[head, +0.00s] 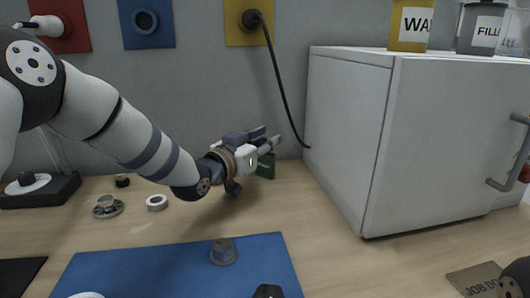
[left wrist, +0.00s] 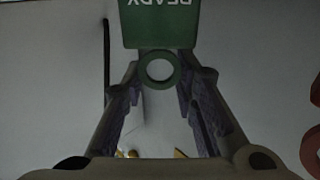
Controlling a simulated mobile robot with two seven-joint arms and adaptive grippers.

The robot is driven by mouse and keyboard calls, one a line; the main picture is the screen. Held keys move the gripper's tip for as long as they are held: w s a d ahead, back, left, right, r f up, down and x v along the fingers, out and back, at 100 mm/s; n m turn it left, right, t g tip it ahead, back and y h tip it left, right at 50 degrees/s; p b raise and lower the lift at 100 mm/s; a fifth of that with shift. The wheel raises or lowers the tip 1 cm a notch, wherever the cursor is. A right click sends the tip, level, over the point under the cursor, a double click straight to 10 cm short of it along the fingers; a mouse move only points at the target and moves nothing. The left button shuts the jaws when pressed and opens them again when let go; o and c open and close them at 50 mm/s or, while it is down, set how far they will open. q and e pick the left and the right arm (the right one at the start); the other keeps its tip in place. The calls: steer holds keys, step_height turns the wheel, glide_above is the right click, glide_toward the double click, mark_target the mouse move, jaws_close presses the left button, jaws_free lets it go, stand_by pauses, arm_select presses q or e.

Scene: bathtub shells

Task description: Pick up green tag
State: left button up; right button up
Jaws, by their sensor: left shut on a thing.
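The green tag (head: 266,165) is at the back of the table, near the wall and left of the white cabinet. In the left wrist view the green tag (left wrist: 160,25) shows pale lettering, upside down, and a green ring at its lower edge. My left gripper (head: 272,144) reaches to the tag. In the left wrist view the fingers of my left gripper (left wrist: 160,72) are closed in on the tag's ring. Part of the tag is cut off by the top edge of that view. My right gripper does not show clearly; only a dark piece of my arm is at the lower right.
A white cabinet (head: 345,130) with a grey handle stands at the right. A blue mat (head: 180,270) carries a grey knob (head: 223,251). A white ring (head: 157,202) and a small metal part (head: 107,207) lie at the left. A black cable (head: 280,85) hangs from the wall.

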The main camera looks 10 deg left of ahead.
mark_target(265, 154)
arm_select(q)
steer(key=shift+r, duration=0.4)
steer(key=r, duration=0.4)
steer(key=shift+s+d+p, duration=0.1)
steer(key=shift+s+p, duration=0.25)
steer(key=shift+s, duration=0.05)
steer(key=s+d+r+p, duration=0.1)
steer(key=s+r+p, duration=0.1)
steer(key=s+r, duration=0.6)
steer(key=shift+s+d, duration=0.3)
steer(key=shift+s, duration=2.25)
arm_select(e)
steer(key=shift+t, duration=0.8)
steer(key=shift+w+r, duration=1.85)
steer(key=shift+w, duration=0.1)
